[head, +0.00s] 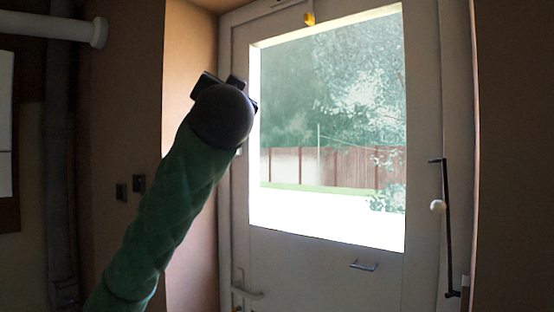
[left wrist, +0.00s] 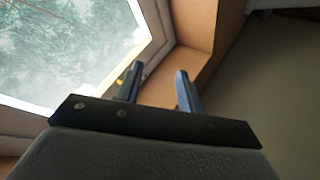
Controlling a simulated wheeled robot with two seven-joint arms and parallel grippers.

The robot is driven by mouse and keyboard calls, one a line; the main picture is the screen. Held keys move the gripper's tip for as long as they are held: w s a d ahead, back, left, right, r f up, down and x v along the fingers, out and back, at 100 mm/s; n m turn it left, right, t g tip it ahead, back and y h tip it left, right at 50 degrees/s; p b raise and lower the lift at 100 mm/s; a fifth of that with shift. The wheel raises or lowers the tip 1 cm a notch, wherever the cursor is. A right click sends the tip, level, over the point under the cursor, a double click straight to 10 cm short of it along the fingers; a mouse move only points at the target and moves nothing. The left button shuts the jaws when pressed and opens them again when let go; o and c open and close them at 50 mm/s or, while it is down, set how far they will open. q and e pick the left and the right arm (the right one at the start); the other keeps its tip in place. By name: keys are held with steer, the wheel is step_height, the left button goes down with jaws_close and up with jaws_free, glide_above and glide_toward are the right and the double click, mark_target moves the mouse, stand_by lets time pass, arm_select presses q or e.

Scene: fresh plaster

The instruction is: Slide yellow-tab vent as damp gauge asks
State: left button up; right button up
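A yellow tab (head: 309,18) sits at the top of the door frame above the window, on a pale strip (head: 280,5) that runs off the top edge. My left gripper (head: 222,82) is raised left of the window, lower than the tab and apart from it. In the left wrist view its two fingers (left wrist: 158,69) are spread with nothing between them. A small yellow patch (left wrist: 120,82) shows beside the left finger there, partly hidden; I cannot tell if it is the same tab. I cannot make out a damp gauge. My right gripper is in neither view.
The white door (head: 310,270) has a large bright window (head: 330,130). A small handle (head: 363,266) is below the window. A white pipe (head: 50,27) juts in at upper left.

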arm_select(q)
steer(key=w+a+f+g+h, duration=0.1)
steer(key=w+f+g+h, duration=0.15)
steer(key=f, duration=1.25)
steer(key=w+a+f+g+h, duration=0.15)
steer(key=f+g, duration=0.25)
steer(key=f, duration=1.2)
steer(key=s+a+f+g+h, duration=0.15)
steer(key=s+f, duration=0.25)
steer(key=f, duration=1)
steer(key=s+a+f+g+y, duration=0.1)
steer(key=s+f+g, duration=0.25)
steer(key=f, duration=1.05)
steer(key=s+a+f+n+g, duration=0.1)
steer(key=s+f+g, duration=0.1)
steer(key=s+f, duration=0.7)
steer(key=s+f+n+g, duration=0.1)
steer(key=s+f+g, duration=0.3)
steer(key=f, duration=0.9)
steer(key=s+f+g, duration=0.1)
steer(key=s+f, duration=0.6)
steer(key=s, duration=0.4)
steer(key=s+f+g, duration=0.2)
steer(key=s+f, duration=0.6)
steer(key=s, duration=0.3)
